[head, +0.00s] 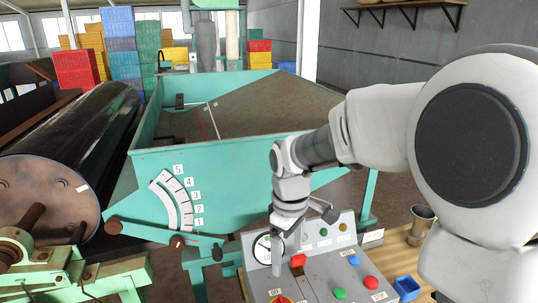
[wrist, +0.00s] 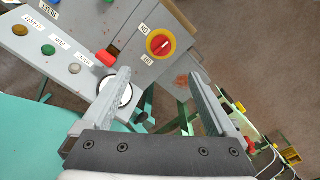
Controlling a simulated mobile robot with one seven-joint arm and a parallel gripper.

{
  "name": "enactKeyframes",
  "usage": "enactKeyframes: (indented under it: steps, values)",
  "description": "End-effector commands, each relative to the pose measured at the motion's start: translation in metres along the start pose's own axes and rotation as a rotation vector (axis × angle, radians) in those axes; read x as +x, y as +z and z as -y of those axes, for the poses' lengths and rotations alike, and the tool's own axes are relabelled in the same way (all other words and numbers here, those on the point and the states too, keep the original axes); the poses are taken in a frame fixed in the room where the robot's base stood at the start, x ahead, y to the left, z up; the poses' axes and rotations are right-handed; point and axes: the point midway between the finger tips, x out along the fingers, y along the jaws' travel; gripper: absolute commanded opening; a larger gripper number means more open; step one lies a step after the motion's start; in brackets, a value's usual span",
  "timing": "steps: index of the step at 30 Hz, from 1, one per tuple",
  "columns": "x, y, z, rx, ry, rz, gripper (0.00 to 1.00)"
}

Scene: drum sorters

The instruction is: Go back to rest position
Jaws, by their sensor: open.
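My gripper (head: 288,262) is open and empty, pointing down over the left part of the grey control panel (head: 322,270). In the wrist view my two gripper fingers (wrist: 160,74) stand apart with nothing between their tips. The left finger overlaps the white round gauge (wrist: 116,96) and lies close to a red square switch (wrist: 106,56); whether it touches either cannot be told. A red rotary knob on a yellow ring (wrist: 160,44) sits beyond the fingertips. In the head view the gauge (head: 261,247) is partly hidden by my gripper.
A teal hopper (head: 230,185) with a 1-to-5 scale and a lever (head: 165,235) stands behind the panel. A large dark drum (head: 75,135) is at left. A blue bin (head: 406,287) and a metal cup (head: 421,222) are right of the panel. Stacked crates (head: 122,45) stand far back.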

Motion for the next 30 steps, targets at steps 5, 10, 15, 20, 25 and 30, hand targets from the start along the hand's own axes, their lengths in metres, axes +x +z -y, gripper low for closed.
enactKeyframes:
  steps: [5,10,15,20,25,30]
  values:
    - [-0.037,0.034,0.008,0.160,0.080,-0.048,0.93]
    - [-0.067,0.072,0.022,0.348,0.145,-0.117,0.93]
    - [-0.087,0.109,0.040,0.533,0.192,-0.205,0.93]
    - [-0.098,0.141,0.059,0.702,0.214,-0.299,0.93]
    - [-0.100,0.164,0.075,0.839,0.219,-0.387,0.93]
    - [-0.099,0.174,0.083,0.906,0.214,-0.432,0.93]
